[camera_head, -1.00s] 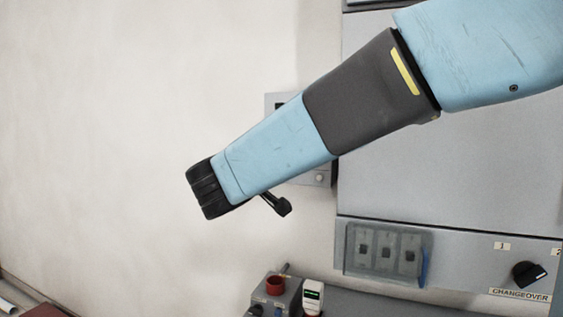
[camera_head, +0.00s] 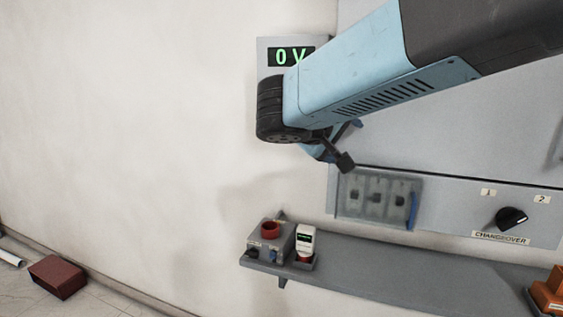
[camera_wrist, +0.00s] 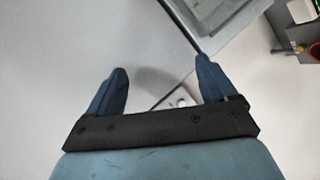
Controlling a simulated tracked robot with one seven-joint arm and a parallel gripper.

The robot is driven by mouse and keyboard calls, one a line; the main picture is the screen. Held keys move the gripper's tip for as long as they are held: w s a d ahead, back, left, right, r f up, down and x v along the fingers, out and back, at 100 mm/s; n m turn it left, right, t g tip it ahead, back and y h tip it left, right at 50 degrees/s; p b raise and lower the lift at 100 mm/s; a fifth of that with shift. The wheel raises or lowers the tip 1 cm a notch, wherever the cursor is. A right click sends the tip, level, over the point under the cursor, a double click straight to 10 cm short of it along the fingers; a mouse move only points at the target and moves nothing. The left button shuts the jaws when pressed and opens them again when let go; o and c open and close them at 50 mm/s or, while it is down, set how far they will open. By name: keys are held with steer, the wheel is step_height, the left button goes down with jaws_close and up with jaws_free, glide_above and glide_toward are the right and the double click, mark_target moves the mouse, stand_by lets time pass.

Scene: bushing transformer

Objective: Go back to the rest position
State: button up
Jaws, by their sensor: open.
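In the wrist view my gripper (camera_wrist: 163,85) shows as two blue fingers set wide apart on a dark bar, with nothing held between them. A grey panel edge and pale wall lie beyond the fingers. In the head view my blue arm crosses from the upper right to the middle, in front of the grey cabinet. Its dark wrist joint covers part of the 0 V display (camera_head: 290,56). Most of the gripper is hidden behind the arm there; a small blue part shows below the wrist.
A shelf (camera_head: 400,262) below the cabinet carries a grey box with a red top (camera_head: 270,230), a small white meter (camera_head: 305,240) and an orange item (camera_head: 548,293). A CHANGEOVER knob (camera_head: 511,219) is on the panel. A brown box (camera_head: 57,277) lies on the floor, lower left.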

steer(key=s+d+f+m+g+y, duration=0.1)
steer(key=s+d+f+g, duration=0.1)
steer(key=s+d, duration=0.1)
steer(key=s+d+f+m+g+y, duration=0.1)
steer(key=s+d+f+y, duration=0.1)
steer(key=s+d+f, duration=0.1)
steer(key=s+d+f+m+g+y, duration=0.1)
steer(key=s+d+f+g, duration=0.1)
steer(key=s+d, duration=0.3)
steer(key=shift+s+d+f+m+g, duration=0.3)
steer(key=shift+s+f, duration=0.15)
steer(key=shift+f, duration=0.1)
steer(key=shift+s+f+m+t+y, duration=0.15)
steer(key=shift+s+f+m+y, duration=0.15)
steer(key=shift+s+y, duration=0.45)
steer(key=shift+s+f+m+t+y, duration=0.1)
steer(key=shift+s+f+m+y, duration=0.2)
steer(key=shift+s+y, duration=0.4)
steer(key=shift+s+f+m+t+y, duration=0.2)
steer(key=shift+s+f+y, duration=0.1)
steer(key=shift+s+y, duration=0.45)
stand_by(0.3)
